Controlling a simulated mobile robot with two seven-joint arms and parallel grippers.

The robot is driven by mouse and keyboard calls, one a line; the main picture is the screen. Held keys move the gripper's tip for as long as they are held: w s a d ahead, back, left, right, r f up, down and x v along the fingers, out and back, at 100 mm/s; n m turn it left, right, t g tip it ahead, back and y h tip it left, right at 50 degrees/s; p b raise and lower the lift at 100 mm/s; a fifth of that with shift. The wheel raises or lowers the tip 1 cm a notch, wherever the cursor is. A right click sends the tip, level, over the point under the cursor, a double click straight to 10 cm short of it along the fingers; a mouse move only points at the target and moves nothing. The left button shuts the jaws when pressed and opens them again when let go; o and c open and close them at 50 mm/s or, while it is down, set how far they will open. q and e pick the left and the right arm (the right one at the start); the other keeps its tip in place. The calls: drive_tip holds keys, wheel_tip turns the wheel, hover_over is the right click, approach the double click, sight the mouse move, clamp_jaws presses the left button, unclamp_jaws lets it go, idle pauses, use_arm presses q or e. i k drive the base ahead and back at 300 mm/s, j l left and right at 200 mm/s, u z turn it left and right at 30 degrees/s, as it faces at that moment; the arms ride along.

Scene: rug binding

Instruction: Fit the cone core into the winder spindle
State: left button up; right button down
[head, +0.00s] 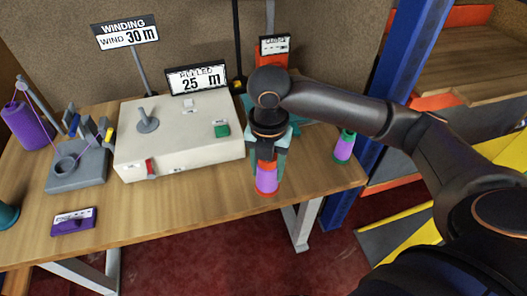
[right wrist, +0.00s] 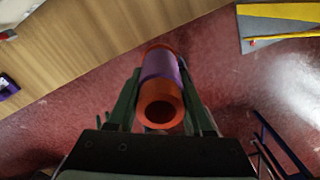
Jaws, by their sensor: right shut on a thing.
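My right gripper (head: 267,162) points down near the table's front edge. It is shut on the cone core (head: 266,180), a purple tube with orange ends, held upright between the fingers. In the right wrist view the core (right wrist: 158,68) sits between the two green fingers, its open orange end facing the camera; floor and table edge show beyond it. The winder (head: 190,151) is a beige box left of the gripper. Its grey spindle (head: 147,121) stands bare on a round base at the box's left side, well apart from the core. My left gripper is not in view.
A purple-and-green cone (head: 344,146) stands at the table's right end, beside a blue post (head: 393,75). A grey stand (head: 77,168), a purple spool (head: 28,125) and a purple labelled block (head: 73,222) are on the left. Signs stand behind the winder.

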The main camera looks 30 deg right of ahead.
sight(147, 124)
drive_tip(key=i+j+u, duration=0.4)
drive_tip(key=i+u, duration=0.2)
drive_tip(key=i, duration=0.2)
